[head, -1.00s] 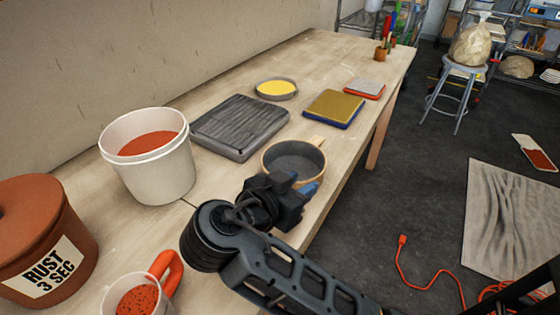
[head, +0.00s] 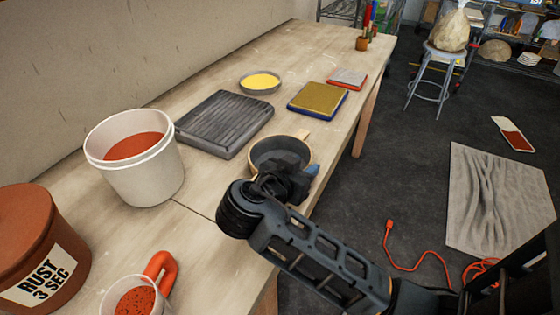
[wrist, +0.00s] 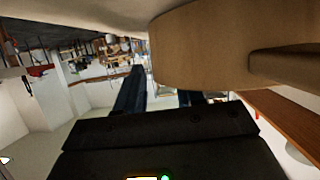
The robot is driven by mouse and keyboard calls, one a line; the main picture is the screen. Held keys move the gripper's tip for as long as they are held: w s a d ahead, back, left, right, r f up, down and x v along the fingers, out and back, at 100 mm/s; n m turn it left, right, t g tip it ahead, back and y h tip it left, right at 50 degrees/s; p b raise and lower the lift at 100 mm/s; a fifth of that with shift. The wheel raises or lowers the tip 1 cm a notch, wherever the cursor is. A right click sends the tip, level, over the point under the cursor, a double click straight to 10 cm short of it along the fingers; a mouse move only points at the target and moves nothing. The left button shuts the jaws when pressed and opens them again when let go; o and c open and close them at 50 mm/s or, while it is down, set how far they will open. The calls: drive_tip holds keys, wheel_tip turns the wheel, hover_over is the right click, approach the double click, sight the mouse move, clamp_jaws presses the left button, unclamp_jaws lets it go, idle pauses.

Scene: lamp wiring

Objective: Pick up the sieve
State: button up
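The sieve (head: 272,146) is a round pan with a pale wooden rim and a dark grey inside. It sits on the bench near its right edge, with a short wooden handle at the back. My gripper (head: 308,171) is at its near right side and covers part of the rim in the head view. In the wrist view the wooden rim of the sieve (wrist: 200,45) is close and large. My gripper (wrist: 160,98) shows two dark fingers standing apart, and the rim hides part of the right one. Whether they touch the rim is not clear.
A white bucket (head: 140,180) of red powder, a grey ribbed slab (head: 222,122) and a dish of yellow powder (head: 260,83) stand on the bench. A gold-topped pad (head: 318,99) lies behind the sieve. A rust-labelled pot (head: 35,225) and a cup (head: 130,298) are at the front left.

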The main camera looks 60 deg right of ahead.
drive_tip(key=shift+c, duration=0.4)
clamp_jaws()
